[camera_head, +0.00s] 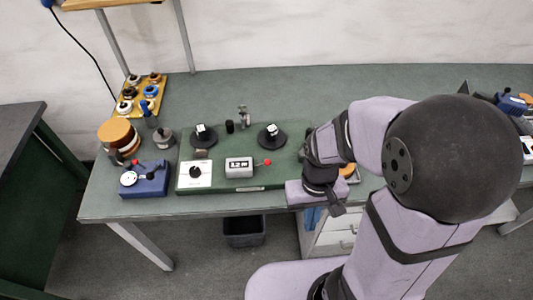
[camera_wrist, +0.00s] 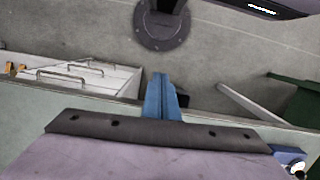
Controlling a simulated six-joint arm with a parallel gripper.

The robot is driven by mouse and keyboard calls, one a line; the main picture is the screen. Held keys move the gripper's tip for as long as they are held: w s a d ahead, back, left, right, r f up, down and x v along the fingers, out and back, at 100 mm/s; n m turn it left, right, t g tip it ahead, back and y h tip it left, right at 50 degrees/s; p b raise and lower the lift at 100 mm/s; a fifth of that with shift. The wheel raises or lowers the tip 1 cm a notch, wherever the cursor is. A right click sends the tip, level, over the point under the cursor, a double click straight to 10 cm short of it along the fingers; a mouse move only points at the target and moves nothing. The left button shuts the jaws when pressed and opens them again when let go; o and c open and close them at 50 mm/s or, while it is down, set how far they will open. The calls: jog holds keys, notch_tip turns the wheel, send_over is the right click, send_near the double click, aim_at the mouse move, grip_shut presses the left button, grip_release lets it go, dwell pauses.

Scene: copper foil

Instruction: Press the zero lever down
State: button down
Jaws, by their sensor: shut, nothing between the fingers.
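The zero lever, with its round red knob (camera_head: 267,162), sticks out from the right side of a light counter box (camera_head: 239,167) with dark digits. The box sits on the green base (camera_head: 230,187) of a machine on the bench. My gripper (camera_head: 311,218) is at the bench's front edge, right of and nearer than the lever, clearly apart from it. In the wrist view the blue fingers of my gripper (camera_wrist: 161,82) are shut with nothing between them. The lever does not show in the wrist view.
Two black spindles (camera_head: 271,137) stand on the base behind the counter. A white dial box (camera_head: 196,175) and a blue device (camera_head: 145,180) are to its left. White drawers (camera_head: 333,238) stand below the bench. A dark bin (camera_head: 244,231) is on the floor.

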jog(key=w+a+r+m+t+y+p, duration=0.1)
jog(key=w+a+m, duration=0.1)
jog(key=w+a, duration=0.4)
jog(key=w+a+r+m+t+y+p, duration=0.1)
jog(key=w+a+m+y+p, duration=0.15)
jog(key=w, duration=0.55)
notch_tip(320, 180, up, 5)
jog(key=m+t, duration=0.2)
jog(key=m, duration=0.6)
send_over(266, 162)
jog(key=a, duration=0.4)
jog(key=shift+d+y+b, duration=0.25)
jog(key=shift+y+b, duration=0.1)
jog(key=shift+y, duration=0.1)
jog(key=shift+f, duration=0.15)
jog(key=d+f+b, duration=0.1)
jog(key=f+b, duration=0.1)
jog(key=d+f+b, duration=0.1)
jog(key=f+b, duration=0.2)
jog(key=d+f+b, duration=0.1)
jog(key=f+b, duration=0.2)
jog(key=shift+d, duration=0.15)
jog(key=shift+f, duration=0.1)
jog(key=shift+d+f+b, duration=0.15)
jog(key=shift+f+b, duration=0.15)
